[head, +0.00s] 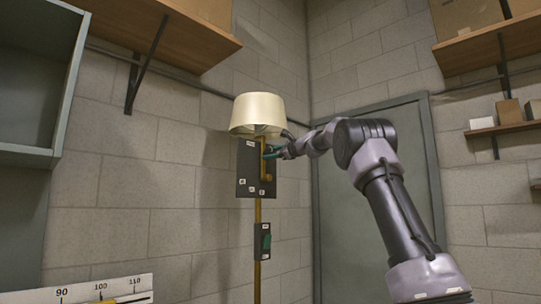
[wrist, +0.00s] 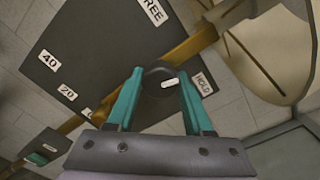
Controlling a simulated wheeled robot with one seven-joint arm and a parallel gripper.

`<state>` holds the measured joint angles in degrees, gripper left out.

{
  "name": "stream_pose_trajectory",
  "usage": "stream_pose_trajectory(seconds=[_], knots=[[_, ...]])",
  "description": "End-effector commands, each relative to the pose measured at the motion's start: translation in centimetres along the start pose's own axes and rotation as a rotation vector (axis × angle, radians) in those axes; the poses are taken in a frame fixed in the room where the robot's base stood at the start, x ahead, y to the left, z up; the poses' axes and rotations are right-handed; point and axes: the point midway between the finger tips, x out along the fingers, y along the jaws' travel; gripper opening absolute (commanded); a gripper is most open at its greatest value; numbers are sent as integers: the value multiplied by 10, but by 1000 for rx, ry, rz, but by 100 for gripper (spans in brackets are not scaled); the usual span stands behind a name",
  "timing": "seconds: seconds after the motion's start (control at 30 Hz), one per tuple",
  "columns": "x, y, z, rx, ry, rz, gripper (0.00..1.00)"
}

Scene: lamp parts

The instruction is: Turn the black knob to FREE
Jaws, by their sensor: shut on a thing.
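The black knob (wrist: 158,76) sits on a dark panel (wrist: 85,50) in the wrist view. A white mark on the knob points toward the HOLD label (wrist: 203,84) at the right. The FREE label (wrist: 153,12) is at the top of the panel. My gripper (wrist: 160,80), with teal fingers, is shut on the knob, one finger on each side. In the head view my gripper (head: 273,152) reaches the upper right of the panel (head: 246,182); the knob is too small to make out there.
A cream lampshade (head: 257,112) stands just above the panel, close to my gripper. A brass pole (head: 257,222) runs down to a small dark box (head: 263,241) with a green part. A numbered scale (head: 110,290) is at lower left. Wooden shelves (head: 490,40) hang at upper right.

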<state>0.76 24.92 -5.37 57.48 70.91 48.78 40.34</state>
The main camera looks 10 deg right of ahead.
Motion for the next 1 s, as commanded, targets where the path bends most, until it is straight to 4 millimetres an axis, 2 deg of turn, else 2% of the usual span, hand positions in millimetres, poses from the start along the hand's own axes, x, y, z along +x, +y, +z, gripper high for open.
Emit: stream_pose_trajectory(seconds=[1.0], knots=[[0,-1,-1,-957,1,3,0]])
